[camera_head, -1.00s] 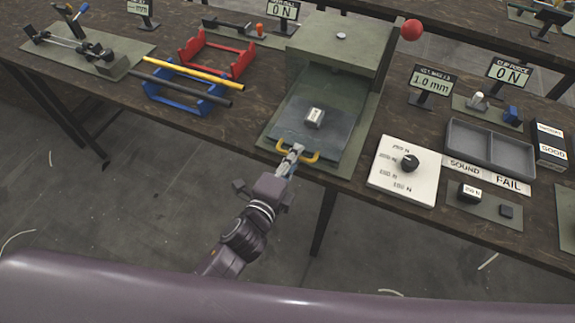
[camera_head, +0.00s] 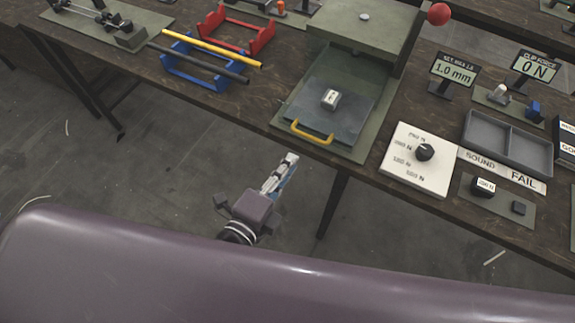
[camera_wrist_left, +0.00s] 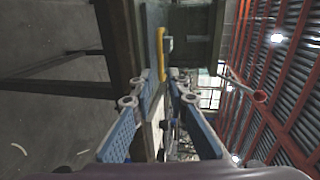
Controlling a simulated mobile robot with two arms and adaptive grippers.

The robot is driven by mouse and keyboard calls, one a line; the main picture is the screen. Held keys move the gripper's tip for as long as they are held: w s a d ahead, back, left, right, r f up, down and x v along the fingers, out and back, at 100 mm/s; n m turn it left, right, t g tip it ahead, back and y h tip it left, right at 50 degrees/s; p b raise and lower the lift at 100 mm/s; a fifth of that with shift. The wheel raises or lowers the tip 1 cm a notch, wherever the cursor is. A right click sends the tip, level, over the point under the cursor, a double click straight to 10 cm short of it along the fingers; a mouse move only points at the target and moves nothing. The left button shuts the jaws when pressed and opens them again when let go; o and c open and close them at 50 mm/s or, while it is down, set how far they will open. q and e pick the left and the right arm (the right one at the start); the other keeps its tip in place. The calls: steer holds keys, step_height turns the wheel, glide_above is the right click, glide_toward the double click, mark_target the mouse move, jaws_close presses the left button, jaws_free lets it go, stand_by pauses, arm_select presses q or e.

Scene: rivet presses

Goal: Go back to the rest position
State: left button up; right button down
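My left gripper (camera_head: 283,170) hangs over the floor in front of the bench's front edge, apart from the press and holding nothing. In the left wrist view its two blue-padded fingers (camera_wrist_left: 164,85) stand apart with an empty gap between them. The press's yellow handle (camera_head: 312,131) is up and right of the gripper in the head view, at the front of the sliding plate (camera_head: 350,118). The yellow handle also shows ahead of the fingers in the wrist view (camera_wrist_left: 161,55). A small pale block (camera_head: 330,99) sits on the plate. My right gripper is out of view.
The wooden bench (camera_head: 285,85) runs across the view. It carries red (camera_head: 240,35) and blue (camera_head: 190,68) racks with bars, a white dial panel (camera_head: 415,170) and a grey two-part tray (camera_head: 508,145). The floor (camera_head: 150,165) before the bench is open.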

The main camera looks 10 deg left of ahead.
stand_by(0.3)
arm_select(q)
steer(key=s+a+f+n+g+y, duration=0.1)
steer(key=s+a+f+n+g, duration=0.15)
steer(key=f, duration=0.85)
steer(key=s+a+f+n+g+y, duration=0.1)
steer(key=s+a+f+n+g, duration=0.2)
steer(key=f, duration=0.9)
steer(key=s+a+f+n+g+y, duration=0.1)
steer(key=s+a+f+n+g, duration=0.2)
steer(key=f, duration=0.8)
steer(key=s+a+f+n+g+y, duration=0.1)
steer(key=s+a+f+n, duration=0.3)
steer(key=s+f, duration=0.4)
steer(key=s+a+f+n+g, duration=0.4)
steer(key=s+f, duration=0.5)
steer(key=s, duration=0.7)
steer(key=n, duration=0.2)
steer(key=shift+a+n+y, duration=0.15)
steer(key=shift+n+y, duration=0.2)
steer(key=shift+y, duration=0.05)
